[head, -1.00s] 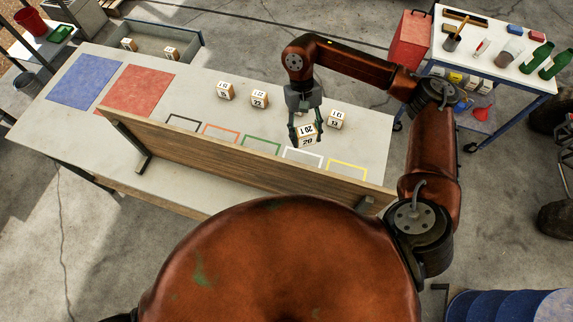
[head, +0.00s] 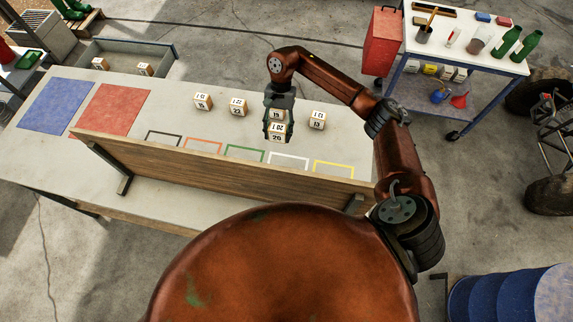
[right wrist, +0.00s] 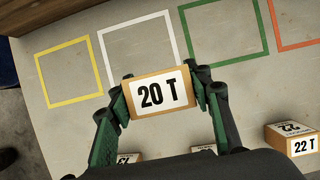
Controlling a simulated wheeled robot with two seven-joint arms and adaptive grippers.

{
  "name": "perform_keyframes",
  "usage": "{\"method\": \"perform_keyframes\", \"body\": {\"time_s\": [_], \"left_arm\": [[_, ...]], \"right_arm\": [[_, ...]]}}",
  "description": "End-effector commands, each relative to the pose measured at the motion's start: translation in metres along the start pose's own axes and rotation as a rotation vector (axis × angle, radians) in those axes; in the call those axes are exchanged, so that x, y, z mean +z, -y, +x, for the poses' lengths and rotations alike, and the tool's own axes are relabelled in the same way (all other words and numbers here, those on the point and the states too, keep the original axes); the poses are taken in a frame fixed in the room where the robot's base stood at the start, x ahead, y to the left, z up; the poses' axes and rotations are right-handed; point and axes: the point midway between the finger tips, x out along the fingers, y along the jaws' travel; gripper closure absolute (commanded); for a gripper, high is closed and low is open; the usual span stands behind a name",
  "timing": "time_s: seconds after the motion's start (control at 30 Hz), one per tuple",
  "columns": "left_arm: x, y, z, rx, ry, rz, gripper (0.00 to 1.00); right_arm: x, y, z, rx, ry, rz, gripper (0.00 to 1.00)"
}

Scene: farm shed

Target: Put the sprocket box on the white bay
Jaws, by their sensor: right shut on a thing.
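My right gripper (head: 278,127) is shut on the sprocket box (head: 277,133), a small white and tan box labelled 20 T. The box also shows in the right wrist view (right wrist: 162,95), between the two fingertips (right wrist: 163,97). It appears held above the table. The white bay (head: 288,162) is a white outline on the table. In the head view it is below and slightly right of the box, its near edge close to the wooden board. In the wrist view the white bay (right wrist: 138,50) looks empty, just above the box. My left gripper is not in view.
Similar boxes stand left (head: 203,102), (head: 238,107) and right (head: 317,120) of the held box; another (head: 277,115) is partly hidden behind it. Green (head: 244,154) and yellow (head: 333,170) bays flank the white one. A wooden board (head: 220,165) runs along the near side.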

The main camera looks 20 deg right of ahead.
Motion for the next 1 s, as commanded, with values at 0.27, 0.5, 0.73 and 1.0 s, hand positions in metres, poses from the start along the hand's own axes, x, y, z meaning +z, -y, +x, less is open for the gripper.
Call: {"method": "perform_keyframes", "body": {"time_s": [0.27,0.5,0.73,1.0], "left_arm": [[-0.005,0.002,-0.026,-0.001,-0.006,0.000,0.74],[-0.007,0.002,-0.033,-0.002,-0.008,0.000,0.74],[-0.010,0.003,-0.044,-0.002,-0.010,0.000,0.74],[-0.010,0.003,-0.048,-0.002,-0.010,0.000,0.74]], "right_arm": [[0.030,-0.031,0.054,0.000,0.005,0.001,0.82],[0.035,-0.041,0.085,-0.001,0.001,-0.001,0.82],[0.033,-0.044,0.108,-0.001,0.004,0.001,0.82],[0.025,-0.044,0.123,-0.001,-0.001,-0.002,0.82]]}}
